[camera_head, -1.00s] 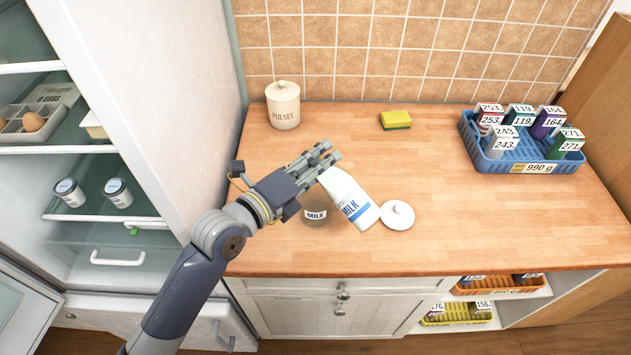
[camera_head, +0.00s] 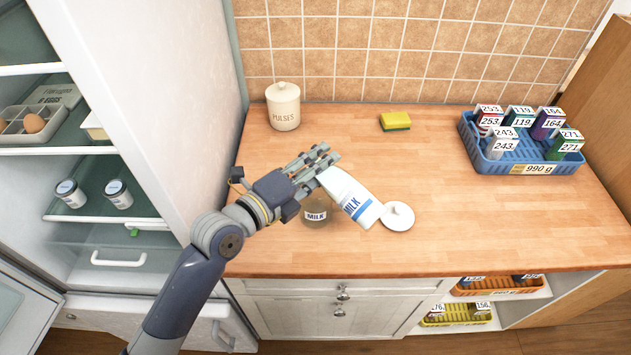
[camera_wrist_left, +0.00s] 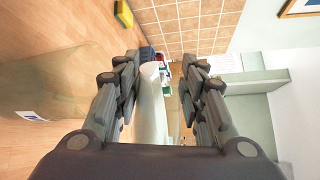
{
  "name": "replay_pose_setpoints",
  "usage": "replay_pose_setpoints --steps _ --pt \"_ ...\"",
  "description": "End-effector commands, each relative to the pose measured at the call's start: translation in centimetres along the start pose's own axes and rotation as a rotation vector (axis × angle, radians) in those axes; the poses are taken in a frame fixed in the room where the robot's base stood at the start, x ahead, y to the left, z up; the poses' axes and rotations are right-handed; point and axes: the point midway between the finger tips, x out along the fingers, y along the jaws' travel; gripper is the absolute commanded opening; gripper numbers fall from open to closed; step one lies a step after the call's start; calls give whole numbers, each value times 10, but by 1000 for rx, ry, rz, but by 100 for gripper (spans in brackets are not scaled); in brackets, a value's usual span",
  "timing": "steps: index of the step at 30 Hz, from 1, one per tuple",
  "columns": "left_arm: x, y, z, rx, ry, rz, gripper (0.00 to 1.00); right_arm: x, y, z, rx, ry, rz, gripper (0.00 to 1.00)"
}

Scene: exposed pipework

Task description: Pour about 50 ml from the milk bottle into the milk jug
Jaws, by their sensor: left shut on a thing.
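The milk bottle (camera_head: 351,197) is white with a blue band and a MILK label. It is tilted in the head view, its banded end low at the right. My left gripper (camera_head: 312,167) is shut on it at its upper left end. In the left wrist view the bottle (camera_wrist_left: 151,105) lies between the fingers of the left gripper (camera_wrist_left: 155,85). The milk jug (camera_head: 316,217) is clear with a MILK label and stands on the counter beside and partly behind the bottle. It also shows, see-through, at the left of the wrist view (camera_wrist_left: 50,80). I cannot make out any milk flowing. My right gripper is not in view.
A PULSES jar (camera_head: 283,107), a yellow-green sponge (camera_head: 395,121) and a blue basket of cartons (camera_head: 520,160) stand farther back. The open fridge is at the left. The counter's middle right is clear.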

Motion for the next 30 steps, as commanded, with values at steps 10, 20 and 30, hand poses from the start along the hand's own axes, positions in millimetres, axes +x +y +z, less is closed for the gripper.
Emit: replay_pose_setpoints --steps 10,20,30 --pt "0 -3 0 -63 7 -4 0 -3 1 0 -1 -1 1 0" --pt "0 -4 -5 -80 10 -5 0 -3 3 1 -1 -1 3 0" --pt "0 -5 -8 -86 10 -4 0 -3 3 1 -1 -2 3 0"
